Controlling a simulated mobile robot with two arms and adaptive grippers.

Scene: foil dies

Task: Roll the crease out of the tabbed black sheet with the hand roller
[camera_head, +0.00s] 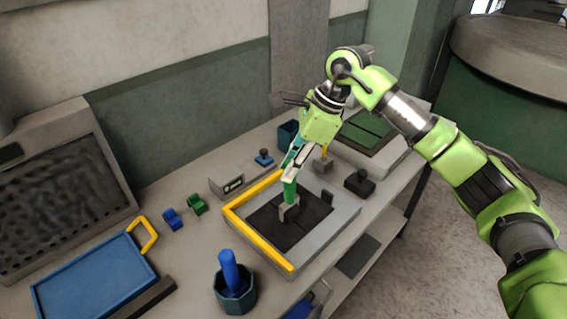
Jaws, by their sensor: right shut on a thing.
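The black sheet (265,222) lies flat on a pale grey plate (338,226) with a yellow L-shaped edge bar (262,246). A small dark tab (328,196) stands up at the sheet's right side. Dark lines cross the sheet; I cannot tell which is the crease. My right gripper (291,172) is shut on the green handle (290,190) of a tool with a grey block-like end (289,211), which looks like the hand roller. This end is over the middle of the sheet and seems to touch it. My left gripper is out of view.
A teal cup (234,300) holding a blue-handled tool (230,272) stands at the front. A blue tray (95,283) is at left, with small blue (172,219) and green (196,204) blocks behind. A black-knobbed block (359,183) sits right of the plate.

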